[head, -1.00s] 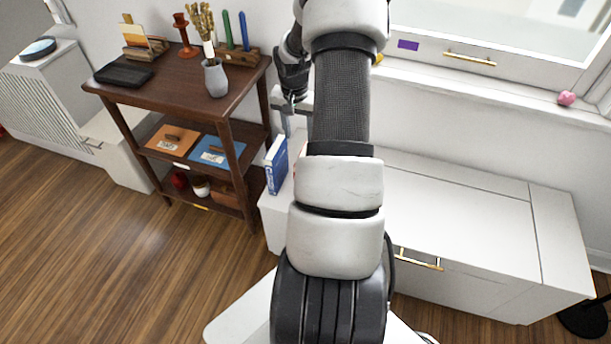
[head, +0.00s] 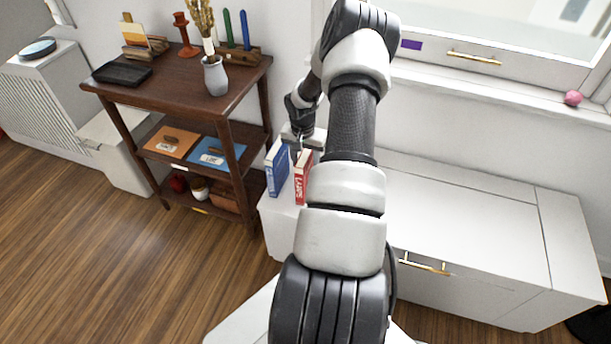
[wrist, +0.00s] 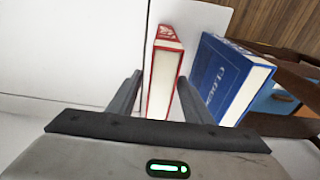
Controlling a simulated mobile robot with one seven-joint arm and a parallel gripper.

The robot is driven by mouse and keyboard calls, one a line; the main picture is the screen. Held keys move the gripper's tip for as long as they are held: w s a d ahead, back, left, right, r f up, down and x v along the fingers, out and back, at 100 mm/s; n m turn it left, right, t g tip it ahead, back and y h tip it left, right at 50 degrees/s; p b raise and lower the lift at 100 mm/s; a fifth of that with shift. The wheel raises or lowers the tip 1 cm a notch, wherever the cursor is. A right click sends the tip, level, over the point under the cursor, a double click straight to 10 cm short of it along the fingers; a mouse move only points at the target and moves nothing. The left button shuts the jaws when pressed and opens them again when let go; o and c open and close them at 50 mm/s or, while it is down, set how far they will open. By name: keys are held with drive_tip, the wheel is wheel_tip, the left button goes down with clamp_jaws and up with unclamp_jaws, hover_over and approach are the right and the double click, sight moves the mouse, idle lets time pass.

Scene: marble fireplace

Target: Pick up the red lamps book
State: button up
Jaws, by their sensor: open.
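The red lamps book (head: 302,176) stands upright on the white bench, partly hidden by my arm in the head view. In the wrist view the red book (wrist: 164,68) shows its red cover edges and pale pages. My gripper (wrist: 158,98) is open, with one finger on each side of the red book's near end. In the head view my gripper (head: 298,150) is above and behind the book, partly hidden. A blue book (head: 277,167) stands upright just left of the red one. In the wrist view the blue book (wrist: 225,80) is just right of the right finger.
The white bench (head: 470,210) is clear to the right of the books. A dark wooden shelf cart (head: 170,90) with a vase (head: 215,76) and other items stands to the left. The wall and window sill (head: 480,85) are behind.

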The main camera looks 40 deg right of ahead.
drive_tip(key=f, duration=0.2)
drive_tip(key=shift+w+d+f, duration=0.1)
drive_tip(key=shift+d+f, duration=0.1)
drive_tip(key=shift+f, duration=0.1)
clamp_jaws()
